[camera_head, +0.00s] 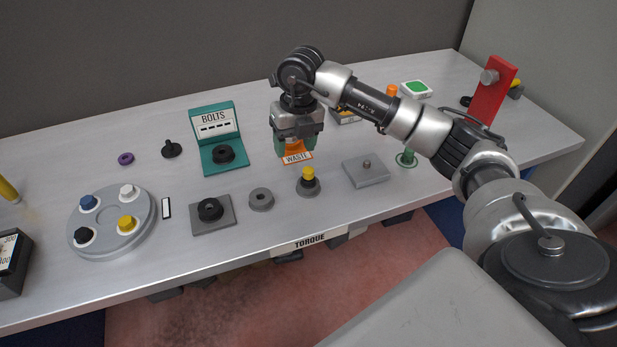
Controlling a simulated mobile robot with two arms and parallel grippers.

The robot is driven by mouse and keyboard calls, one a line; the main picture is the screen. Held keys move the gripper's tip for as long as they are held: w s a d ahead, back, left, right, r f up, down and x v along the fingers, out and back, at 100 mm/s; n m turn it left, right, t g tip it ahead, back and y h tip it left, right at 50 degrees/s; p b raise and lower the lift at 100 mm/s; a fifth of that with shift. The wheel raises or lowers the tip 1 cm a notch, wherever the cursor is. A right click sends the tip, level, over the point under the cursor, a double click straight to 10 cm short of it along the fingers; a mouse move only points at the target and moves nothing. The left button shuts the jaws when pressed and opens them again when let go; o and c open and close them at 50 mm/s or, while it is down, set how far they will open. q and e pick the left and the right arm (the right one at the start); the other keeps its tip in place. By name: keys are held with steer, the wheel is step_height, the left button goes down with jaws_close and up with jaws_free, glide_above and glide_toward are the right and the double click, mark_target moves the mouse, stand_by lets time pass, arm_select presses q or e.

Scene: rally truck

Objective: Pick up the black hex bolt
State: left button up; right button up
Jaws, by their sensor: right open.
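A black bolt-like piece (171,148) with a wide flat head and a thin stem pointing up rests on the table, left of the green BOLTS stand (222,168). A black hex-shaped piece (83,236) also sits in a white ring on the round grey tray (140,241) at the left. I cannot tell for sure which one is the black hex bolt. My right gripper (296,148) points down above the orange WASTE bin (298,157), to the right of the BOLTS stand and well away from both pieces. It is open and seems empty. My left gripper is not in view.
The round tray also holds blue (88,202), white (127,190) and yellow (127,223) pieces. A purple ring (126,158) lies behind it. Grey fixtures (261,199) line the front. A red upright block (492,91) stands at the far right. A grey wall borders the back.

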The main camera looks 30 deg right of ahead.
steer(key=d, duration=0.2)
steer(key=h, duration=0.1)
glide_above(308, 169)
steer(key=shift+m, duration=0.4)
steer(key=f, duration=0.3)
steer(key=f+p, duration=0.1)
steer(key=shift+s+a+f, duration=0.1)
steer(key=shift+a+f, duration=0.2)
steer(key=f, duration=0.1)
steer(key=f+p, duration=0.1)
steer(key=f, duration=0.2)
steer(key=shift+d+f+p, duration=0.15)
steer(key=shift+d+p, duration=0.15)
steer(key=shift+f, duration=0.5)
steer(key=c, duration=0.9)
steer(key=shift+c, duration=0.8)
